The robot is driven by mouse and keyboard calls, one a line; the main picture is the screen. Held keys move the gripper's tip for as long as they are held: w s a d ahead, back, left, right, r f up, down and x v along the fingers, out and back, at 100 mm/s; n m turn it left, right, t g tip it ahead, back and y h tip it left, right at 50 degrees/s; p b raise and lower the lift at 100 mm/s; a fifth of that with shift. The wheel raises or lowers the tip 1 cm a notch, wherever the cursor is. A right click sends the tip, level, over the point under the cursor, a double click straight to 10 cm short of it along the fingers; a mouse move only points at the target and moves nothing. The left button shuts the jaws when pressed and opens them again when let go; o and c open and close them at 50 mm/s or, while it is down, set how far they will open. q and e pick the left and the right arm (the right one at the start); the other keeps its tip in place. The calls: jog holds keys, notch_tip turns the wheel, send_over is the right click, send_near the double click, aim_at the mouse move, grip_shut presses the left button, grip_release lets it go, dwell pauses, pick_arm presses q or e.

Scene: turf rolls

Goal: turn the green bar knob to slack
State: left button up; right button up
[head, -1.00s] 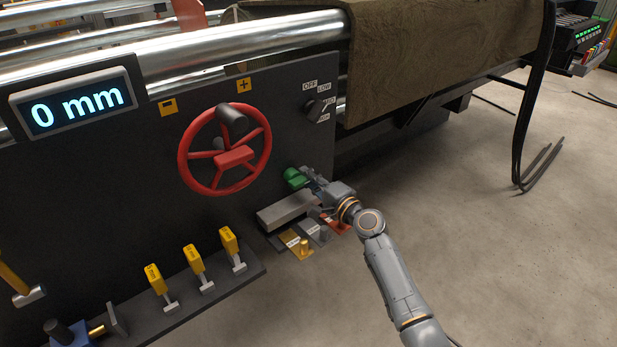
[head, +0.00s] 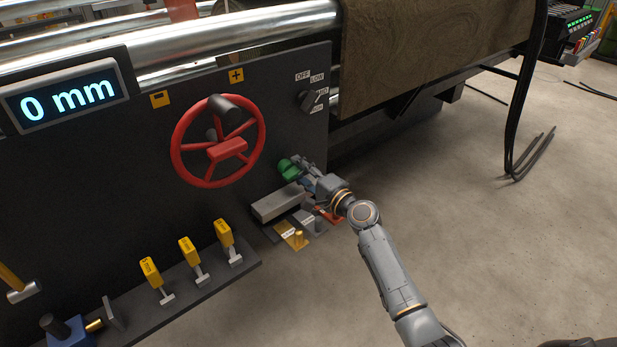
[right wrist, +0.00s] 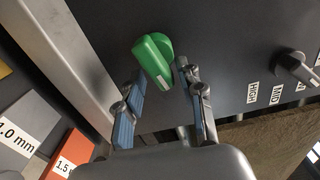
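The green bar knob (head: 288,169) sits on the dark panel below and right of the red handwheel. It also shows in the right wrist view (right wrist: 153,60), its bar slightly tilted, with a pale mark at its lower end. My right gripper (head: 306,172) is at the knob. In the right wrist view its two fingers (right wrist: 160,88) stand apart on either side of the knob's lower end, with gaps visible, so it is open. Whether a fingertip touches the knob I cannot tell. A slack label is not visible. My left gripper is not in view.
A grey block (head: 278,203) juts out just below the knob, with gauge plates (head: 293,235) under it. The red handwheel (head: 218,142) is up left. A black selector knob (head: 314,99) is above.

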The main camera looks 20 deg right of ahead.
jog(key=v, duration=1.1)
jog(key=shift+s, duration=0.4)
